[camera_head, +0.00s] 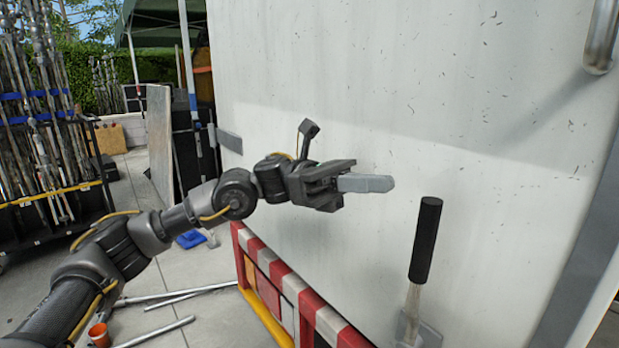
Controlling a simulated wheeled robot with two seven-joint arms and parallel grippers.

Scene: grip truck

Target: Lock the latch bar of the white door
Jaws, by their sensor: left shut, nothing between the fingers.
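The white door (400,90) fills the middle and right of the head view. The latch bar (425,240) has a black cylindrical grip on a metal stem and stands nearly upright, leaning slightly right, low on the door. Its lower end meets a metal bracket (430,335) at the bottom edge of the view. My left gripper (385,184) is in front of the door, up and to the left of the black grip. Its fingers are shut, empty and point right, apart from the bar. My right gripper is not in view.
A red and white striped bumper (285,280) with a yellow lower edge runs below the door. A metal handle (602,40) is at upper right. A rack of poles (35,120) stands at left. Loose metal tubes (175,295) and an orange cup (99,334) are on the ground.

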